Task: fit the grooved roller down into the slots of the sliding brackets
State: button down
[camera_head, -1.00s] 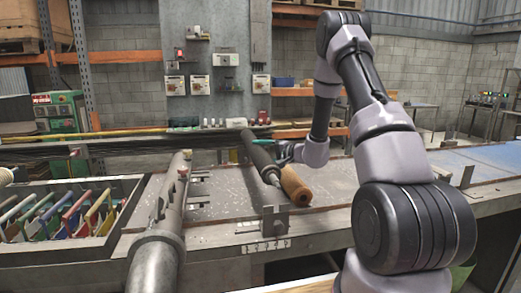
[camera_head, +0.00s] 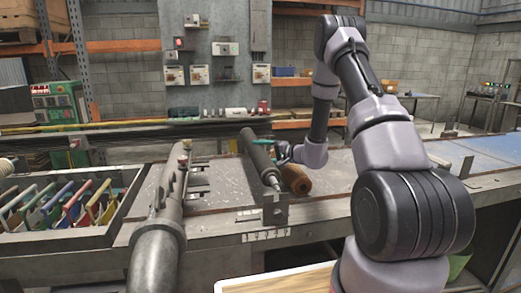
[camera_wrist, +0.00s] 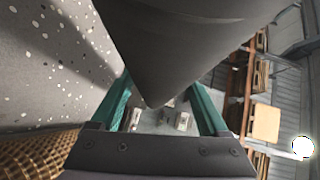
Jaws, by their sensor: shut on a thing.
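The grooved roller (camera_head: 260,160) is a long dark grey cylinder with a pale shaft at its near end. It lies lengthwise over the bench in the head view, and its dark body fills the upper middle of the wrist view (camera_wrist: 180,40). My gripper (camera_head: 272,148) is shut on it from the right; its teal fingers flank the roller in the wrist view (camera_wrist: 163,105). A grey near bracket (camera_head: 274,213) stands at the bench's front edge, just below the roller's near end. I cannot tell whether the shaft sits in its slot. The far bracket is hidden.
A brown roll (camera_head: 297,179) lies right of the roller, close to it. A thick grey pipe-like bar (camera_head: 165,215) runs along the left, with small metal fittings (camera_head: 198,180) beside it. A bin of coloured-handled tools (camera_head: 60,210) is further left.

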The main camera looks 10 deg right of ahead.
jog(key=shift+f, duration=1.75)
grip_release()
jog(key=shift+f, duration=0.1)
jog(key=shift+f, duration=0.1)
